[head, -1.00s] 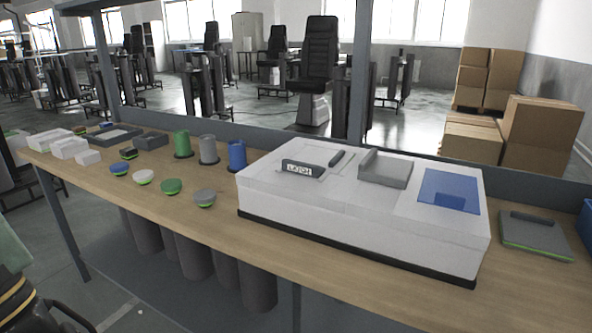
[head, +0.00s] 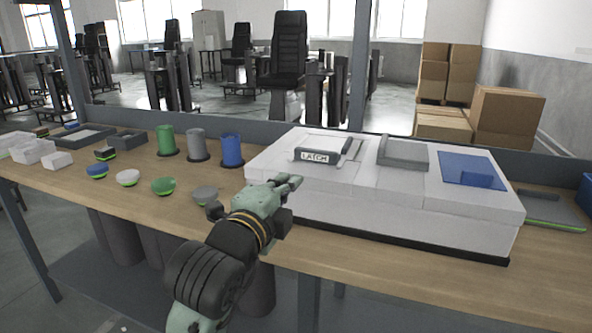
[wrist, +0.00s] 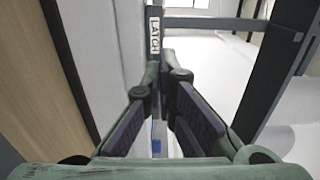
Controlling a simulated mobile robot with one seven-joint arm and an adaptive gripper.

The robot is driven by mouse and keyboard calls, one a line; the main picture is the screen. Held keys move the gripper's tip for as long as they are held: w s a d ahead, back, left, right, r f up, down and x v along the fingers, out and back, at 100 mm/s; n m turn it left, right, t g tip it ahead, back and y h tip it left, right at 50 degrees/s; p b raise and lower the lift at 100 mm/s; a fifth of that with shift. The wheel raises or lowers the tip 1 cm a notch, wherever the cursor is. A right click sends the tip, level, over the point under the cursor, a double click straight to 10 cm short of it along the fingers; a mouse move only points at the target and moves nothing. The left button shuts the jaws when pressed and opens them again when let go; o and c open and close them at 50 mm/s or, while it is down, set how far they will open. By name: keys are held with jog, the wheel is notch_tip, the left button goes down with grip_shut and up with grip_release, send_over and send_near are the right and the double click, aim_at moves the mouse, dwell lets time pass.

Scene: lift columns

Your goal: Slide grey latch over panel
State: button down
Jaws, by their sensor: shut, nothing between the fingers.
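A dark grey latch (head: 315,157) with a white "LATCH" label stands on the left part of the white box (head: 385,204). The label also shows in the wrist view (wrist: 154,36), ahead of the fingers. My gripper (head: 296,180) is shut and empty in front of the box's left end, nearer than the latch and apart from it. In the wrist view my gripper (wrist: 165,76) has its fingertips together below the label. A grey block (head: 403,152) sits on the middle of the box. A blue panel (head: 468,168) lies on its right part. Which panel the task means is unclear.
Green, grey and blue cylinders (head: 232,150) stand left of the box. Several round buttons (head: 163,186) lie in front of them. A grey plate (head: 555,212) lies at the right. A dark upright post (head: 358,65) rises behind the bench.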

aim_at(314, 152)
jog(key=p+x, duration=0.3)
jog(key=x, duration=0.9)
jog(key=shift+w+p, duration=0.1)
jog(key=shift+p, duration=0.25)
jog(key=shift+w+d, duration=0.15)
jog(key=shift+w, duration=0.3)
jog(key=b+x, duration=0.1)
jog(key=x, duration=0.1)
jog(key=shift+w+d, duration=0.15)
jog(key=shift+w, duration=0.1)
jog(key=shift+r, duration=0.1)
